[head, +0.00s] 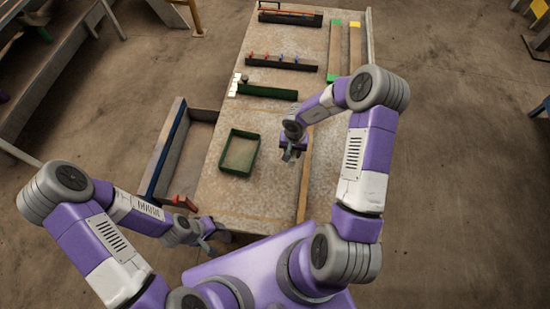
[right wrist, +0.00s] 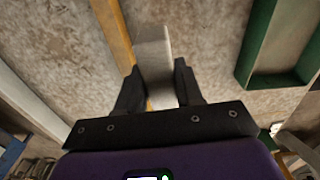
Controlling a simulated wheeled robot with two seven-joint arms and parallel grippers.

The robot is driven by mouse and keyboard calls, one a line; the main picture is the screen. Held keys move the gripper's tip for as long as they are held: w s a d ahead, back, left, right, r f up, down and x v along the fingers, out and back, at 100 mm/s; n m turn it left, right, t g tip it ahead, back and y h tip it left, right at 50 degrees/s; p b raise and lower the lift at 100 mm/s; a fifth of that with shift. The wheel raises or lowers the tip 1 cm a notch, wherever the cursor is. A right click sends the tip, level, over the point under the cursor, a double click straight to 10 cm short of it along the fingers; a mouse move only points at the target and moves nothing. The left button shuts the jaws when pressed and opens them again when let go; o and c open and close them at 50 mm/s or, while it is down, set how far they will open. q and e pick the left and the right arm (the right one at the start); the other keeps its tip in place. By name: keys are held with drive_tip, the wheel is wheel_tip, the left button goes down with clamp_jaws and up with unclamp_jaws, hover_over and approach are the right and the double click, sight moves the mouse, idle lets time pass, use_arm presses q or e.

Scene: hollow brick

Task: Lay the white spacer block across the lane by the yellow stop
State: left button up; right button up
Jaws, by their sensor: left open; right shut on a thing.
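My right gripper (head: 291,154) is above the middle of the table, right of the green tray. In the right wrist view its fingers (right wrist: 160,88) are shut on a pale white block (right wrist: 153,55), which sticks out beyond the fingertips. In the head view the block is mostly hidden by the gripper. The yellow stop (head: 355,24) is a small yellow patch at the far right end of a wooden strip. The held block is well short of it. My left gripper (head: 208,240) is open and empty near the table's front left corner.
A green tray (head: 223,152) lies left of the right gripper; it also shows in the right wrist view (right wrist: 262,45). Dark racks (head: 282,64) and a green bar (head: 268,92) lie farther back. A wooden strip (head: 304,185) runs along the table below the right arm.

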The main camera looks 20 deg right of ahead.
wheel_tip(320, 180, down, 8)
drive_tip(key=b, duration=0.3)
drive_tip(key=shift+w+r, duration=0.1)
drive_tip(key=shift+r, duration=0.1)
drive_tip(key=o, duration=1)
drive_tip(key=shift+o, duration=0.2)
